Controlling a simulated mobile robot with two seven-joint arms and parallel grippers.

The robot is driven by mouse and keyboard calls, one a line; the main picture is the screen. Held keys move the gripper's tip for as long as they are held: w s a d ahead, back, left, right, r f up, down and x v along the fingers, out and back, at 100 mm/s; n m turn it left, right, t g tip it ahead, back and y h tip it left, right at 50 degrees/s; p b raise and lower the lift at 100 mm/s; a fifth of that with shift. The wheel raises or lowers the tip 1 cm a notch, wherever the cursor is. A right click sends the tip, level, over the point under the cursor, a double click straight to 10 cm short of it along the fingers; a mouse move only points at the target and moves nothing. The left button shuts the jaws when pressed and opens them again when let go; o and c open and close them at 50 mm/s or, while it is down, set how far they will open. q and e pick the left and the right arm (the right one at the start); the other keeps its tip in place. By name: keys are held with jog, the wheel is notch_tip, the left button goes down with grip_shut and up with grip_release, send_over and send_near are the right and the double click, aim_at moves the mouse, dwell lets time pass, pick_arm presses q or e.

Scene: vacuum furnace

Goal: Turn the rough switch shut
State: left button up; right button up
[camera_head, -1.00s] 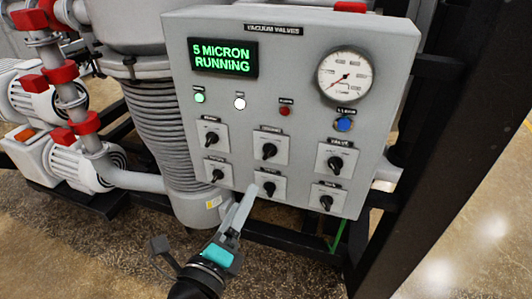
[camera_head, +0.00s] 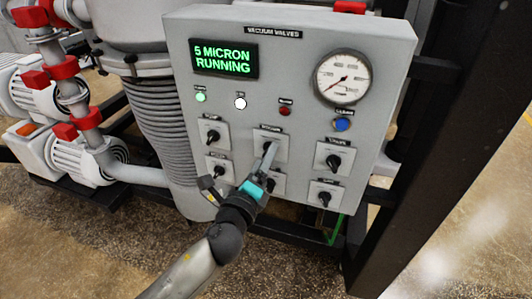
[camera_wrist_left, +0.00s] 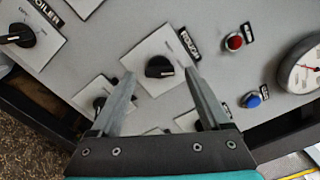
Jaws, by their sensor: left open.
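The rough switch is a black knob on a pale square plate (camera_head: 279,138), top middle of the panel's switches. In the left wrist view the black knob (camera_wrist_left: 158,66) shows clearly, with a dark label (camera_wrist_left: 189,42) beside it that is hard to read. My left gripper (camera_head: 267,157) reaches up to this switch from below. Its two grey fingers are apart, with the knob between and just beyond the tips in the left wrist view (camera_wrist_left: 160,77). Whether the fingers touch the knob I cannot tell. My right gripper is not in view.
The grey panel (camera_head: 290,65) carries other black knobs close by, such as the upper right one (camera_head: 333,162) and upper left one (camera_head: 212,137). A green display (camera_head: 224,58) reads 5 MICRON RUNNING. A gauge (camera_head: 343,78) and blue button (camera_head: 342,124) sit at the right.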

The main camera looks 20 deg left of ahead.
pick_arm(q)
jog(key=shift+w, duration=1.05)
jog(key=shift+c, duration=0.2)
grip_shut()
